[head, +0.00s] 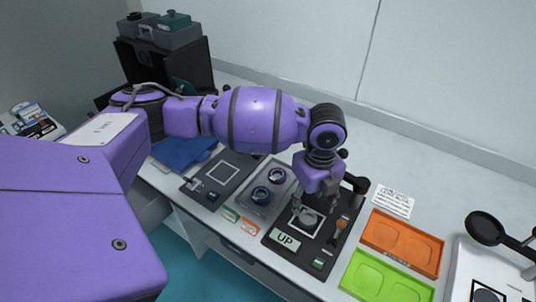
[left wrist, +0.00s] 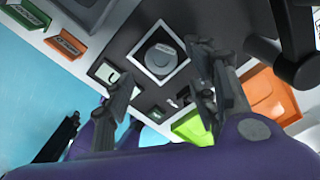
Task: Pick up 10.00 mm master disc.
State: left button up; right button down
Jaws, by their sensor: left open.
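A grey disc (left wrist: 160,58) lies flat inside a white square on a dark plate (left wrist: 130,33) in the left wrist view. In the head view the disc (head: 308,219) sits beneath my left gripper (head: 309,207) and is partly hidden by its fingers. No size marking is readable on the disc. My left gripper (left wrist: 170,78) is open, pointing down, with its fingers apart and nothing held between them. In the wrist view the disc shows beyond the fingers, and contact cannot be made out. My right gripper is not in view.
A grey tray (head: 250,208) with two dark-rimmed round pieces stands left of the plate. A black post (head: 355,190) rises by the plate's right side. Orange (head: 437,262) and green (head: 352,280) trays lie to the right.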

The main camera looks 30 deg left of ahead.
aim_at(308, 217)
pick_arm(q)
jog(key=shift+s+f, duration=0.25)
jog(key=shift+f, duration=0.6)
notch_tip(308, 217, down, 4)
jog(key=shift+w+f, duration=0.1)
jog(key=shift+f, duration=0.05)
jog(key=shift+w, duration=0.1)
grip_shut()
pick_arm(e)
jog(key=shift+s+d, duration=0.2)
